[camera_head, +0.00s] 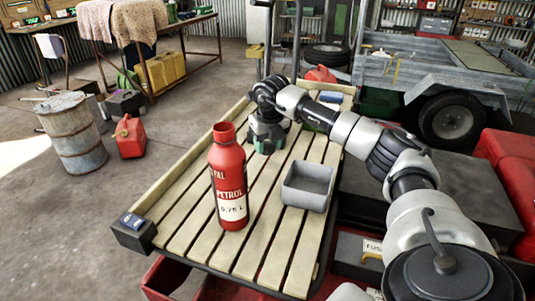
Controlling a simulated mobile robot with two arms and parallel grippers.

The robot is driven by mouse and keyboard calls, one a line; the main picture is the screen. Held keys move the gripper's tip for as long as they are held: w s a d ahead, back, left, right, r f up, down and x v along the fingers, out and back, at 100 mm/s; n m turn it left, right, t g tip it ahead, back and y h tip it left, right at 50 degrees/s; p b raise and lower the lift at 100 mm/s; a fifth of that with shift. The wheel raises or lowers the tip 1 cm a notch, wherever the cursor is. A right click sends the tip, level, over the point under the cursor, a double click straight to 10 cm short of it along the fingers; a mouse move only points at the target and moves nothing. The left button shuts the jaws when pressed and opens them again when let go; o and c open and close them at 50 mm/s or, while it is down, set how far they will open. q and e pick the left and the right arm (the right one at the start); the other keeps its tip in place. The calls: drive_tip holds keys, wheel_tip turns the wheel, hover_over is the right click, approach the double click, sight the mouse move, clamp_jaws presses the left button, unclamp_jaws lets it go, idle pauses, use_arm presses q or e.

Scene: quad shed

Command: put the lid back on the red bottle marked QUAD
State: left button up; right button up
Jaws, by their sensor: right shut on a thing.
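A red bottle (229,184) stands upright on the slatted rack. Its label reads PETROL and 0.75 L; I cannot read QUAD on it. Its neck shows at the top with no lid on it. My right gripper (268,146) points down over the slats, behind and to the right of the bottle, apart from it. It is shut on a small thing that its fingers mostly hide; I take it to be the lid. My left gripper is not in view.
A grey open bin (308,186) stands on the slatted rack (205,222), right of the bottle. A small dark box (133,230) is at the rack's near left corner. A drum (72,136) and a red jerrycan (129,137) stand on the floor. Slats around the bottle are clear.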

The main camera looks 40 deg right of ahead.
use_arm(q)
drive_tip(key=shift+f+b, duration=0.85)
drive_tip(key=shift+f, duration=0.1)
use_arm(e)
drive_tip(key=s+r, duration=0.2)
drive_tip(key=s, duration=0.2)
drive_tip(key=s+d+r, duration=0.1)
drive_tip(key=s+r, duration=0.1)
drive_tip(key=s, duration=0.1)
drive_tip(key=s+d+r, duration=0.1)
drive_tip(key=s+r, duration=0.2)
drive_tip(key=s, duration=0.1)
drive_tip(key=shift+s+r, duration=0.1)
drive_tip(key=shift+s, duration=0.2)
